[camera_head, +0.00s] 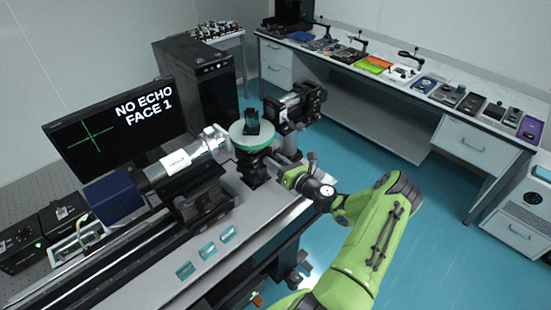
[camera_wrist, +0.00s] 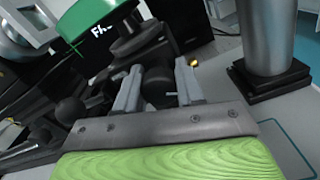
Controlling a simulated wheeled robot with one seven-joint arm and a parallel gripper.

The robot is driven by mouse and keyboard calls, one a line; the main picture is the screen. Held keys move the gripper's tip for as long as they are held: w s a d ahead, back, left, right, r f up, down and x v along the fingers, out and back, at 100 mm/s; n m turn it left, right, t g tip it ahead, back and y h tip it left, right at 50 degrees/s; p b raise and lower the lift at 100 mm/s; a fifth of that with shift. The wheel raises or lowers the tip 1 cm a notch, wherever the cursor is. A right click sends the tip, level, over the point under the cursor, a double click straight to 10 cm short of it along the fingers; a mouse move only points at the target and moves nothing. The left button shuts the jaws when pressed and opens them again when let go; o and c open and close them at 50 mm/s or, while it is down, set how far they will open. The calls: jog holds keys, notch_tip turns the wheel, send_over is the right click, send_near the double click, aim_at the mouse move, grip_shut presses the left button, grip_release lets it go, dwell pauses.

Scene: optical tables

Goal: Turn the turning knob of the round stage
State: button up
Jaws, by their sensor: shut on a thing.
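The round stage (camera_head: 250,139), with a pale top and green rim, stands on the optical table in the head view. A dark block (camera_head: 252,121) sits on top of it. Its green rim (camera_wrist: 90,15) shows at the top of the wrist view. My gripper (camera_head: 283,175) reaches in from the right, just below the stage's rim. In the wrist view my gripper (camera_wrist: 158,85) has its two grey fingers on either side of a dark round knob (camera_wrist: 158,86) under the stage and is shut on it. The knob's far side is hidden.
A silver cylindrical instrument (camera_head: 180,165) lies left of the stage, and a dark mounted device (camera_head: 295,105) stands behind it to the right. A silver post (camera_wrist: 267,35) stands right of my fingers. A monitor (camera_head: 115,125) reads "NO ECHO FACE 1". Small teal plates (camera_head: 207,251) lie in front.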

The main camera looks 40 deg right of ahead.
jog(key=m+p, duration=0.2)
jog(key=m, duration=0.4)
jog(key=shift+m, duration=0.3)
dwell(0.4)
jog(key=o, duration=1)
jog(key=shift+d, duration=0.1)
jog(key=shift+o, duration=0.2)
jog(key=shift+s, duration=0.1)
jog(key=s+b, duration=0.2)
jog(key=s, duration=1.3)
jog(key=shift+s+d, duration=0.2)
jog(key=shift+s, duration=0.1)
